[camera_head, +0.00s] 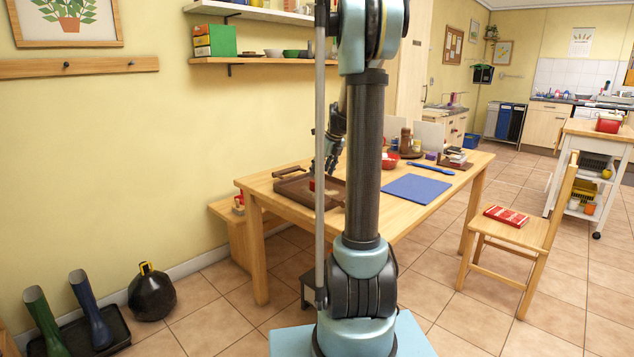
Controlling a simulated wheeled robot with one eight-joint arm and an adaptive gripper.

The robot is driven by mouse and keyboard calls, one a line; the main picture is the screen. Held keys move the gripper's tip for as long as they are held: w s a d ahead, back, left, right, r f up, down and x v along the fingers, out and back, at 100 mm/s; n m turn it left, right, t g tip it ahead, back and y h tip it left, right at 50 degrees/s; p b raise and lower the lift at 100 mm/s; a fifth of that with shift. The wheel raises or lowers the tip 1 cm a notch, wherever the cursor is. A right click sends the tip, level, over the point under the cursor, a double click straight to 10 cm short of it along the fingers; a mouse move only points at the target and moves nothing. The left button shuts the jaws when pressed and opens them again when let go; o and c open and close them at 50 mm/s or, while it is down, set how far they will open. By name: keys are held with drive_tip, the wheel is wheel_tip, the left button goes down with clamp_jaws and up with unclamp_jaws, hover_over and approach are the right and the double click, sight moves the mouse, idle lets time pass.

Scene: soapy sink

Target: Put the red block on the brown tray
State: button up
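The brown tray (292,195) lies on the left end of the wooden table. A small red block (312,184) shows at the tray, just left of the thin grey pole that crosses my view. My gripper (319,177) points down right above the red block. My own arm and the pole hide part of the gripper and the right part of the tray. I cannot tell whether the fingers are open or shut on the block, or whether the block touches the tray floor.
A blue mat (416,188) lies right of my arm on the table (400,218). A red bowl (390,160), brown jars (406,140) and small stacked items stand behind it. A chair (520,230) with a red book (506,215) stands at the right. Open tiled floor lies between.

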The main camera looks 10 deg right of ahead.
drive_tip(key=v, duration=0.5)
drive_tip(key=s+a+n, duration=0.3)
drive_tip(key=s+n, duration=0.5)
drive_tip(key=s, duration=0.5)
drive_tip(key=s+f+n, duration=0.4)
drive_tip(key=s+n, duration=0.3)
drive_tip(key=s, duration=0.2)
drive_tip(key=s+a+f+n+g+h, duration=0.1)
drive_tip(key=s+f+n, duration=0.4)
drive_tip(key=s, duration=0.5)
drive_tip(key=s+a+f+n+h, duration=0.1)
drive_tip(key=s+f+n, duration=0.4)
drive_tip(key=s+n, duration=0.4)
drive_tip(key=shift+s+a+f+n, duration=0.15)
drive_tip(key=shift+s+a+n, duration=0.15)
drive_tip(key=shift+s, duration=0.2)
drive_tip(key=shift+d, duration=0.1)
